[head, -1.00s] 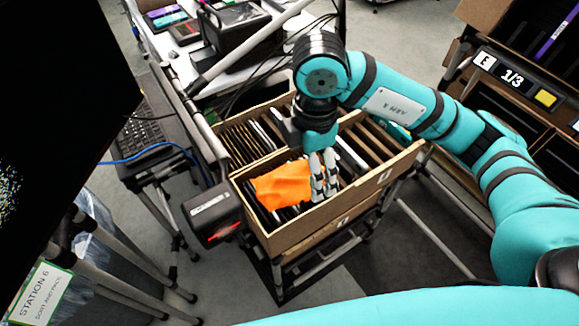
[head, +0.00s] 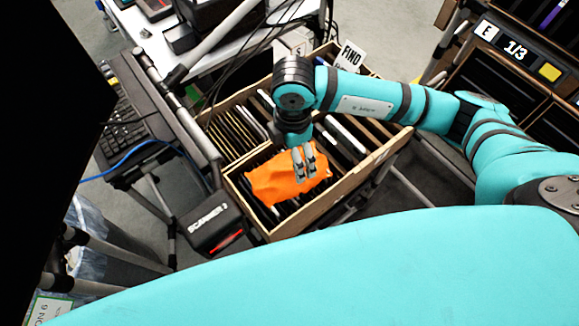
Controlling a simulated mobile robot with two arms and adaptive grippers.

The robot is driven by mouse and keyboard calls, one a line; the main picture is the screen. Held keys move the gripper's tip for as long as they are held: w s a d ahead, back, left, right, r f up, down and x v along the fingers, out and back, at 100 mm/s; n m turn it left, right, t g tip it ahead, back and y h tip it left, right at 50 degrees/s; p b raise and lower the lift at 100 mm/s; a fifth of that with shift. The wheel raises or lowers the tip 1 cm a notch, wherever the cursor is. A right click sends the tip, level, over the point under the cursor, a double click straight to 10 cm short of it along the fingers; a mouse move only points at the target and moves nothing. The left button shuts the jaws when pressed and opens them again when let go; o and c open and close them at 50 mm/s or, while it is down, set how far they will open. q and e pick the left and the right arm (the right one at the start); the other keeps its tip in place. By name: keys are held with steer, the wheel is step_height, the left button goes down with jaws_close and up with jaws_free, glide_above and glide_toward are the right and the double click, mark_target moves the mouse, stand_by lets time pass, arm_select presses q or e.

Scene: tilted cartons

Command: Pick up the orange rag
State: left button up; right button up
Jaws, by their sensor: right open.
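The orange rag (head: 272,182) lies crumpled over the dark upright items in the front part of a cardboard carton (head: 318,200). My right gripper (head: 304,177) points down over the right part of the rag, and its fingers hide some of it. The fingers look a little apart. I cannot tell whether the fingertips touch the rag. My left gripper is out of view.
The carton sits on a stand and holds several thin upright items in rows. A scanner (head: 212,230) stands at its left front corner. A keyboard (head: 135,115) with a blue cable is at the left. A white table (head: 140,32) with dark devices is behind.

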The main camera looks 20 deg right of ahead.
mark_target(292, 168)
steer(key=shift+f, duration=0.95)
step_height(292, 168, down, 4)
steer(key=shift+d+r+p, duration=0.1)
steer(key=shift+r+p, duration=0.1)
steer(key=shift+p, duration=0.85)
steer(key=shift+f, duration=0.6)
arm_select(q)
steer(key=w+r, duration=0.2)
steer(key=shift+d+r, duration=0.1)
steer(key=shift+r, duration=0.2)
arm_select(e)
steer(key=c, duration=1.2)
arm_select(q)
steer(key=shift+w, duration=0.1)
arm_select(e)
steer(key=shift+o, duration=0.2)
steer(key=shift+r, duration=0.1)
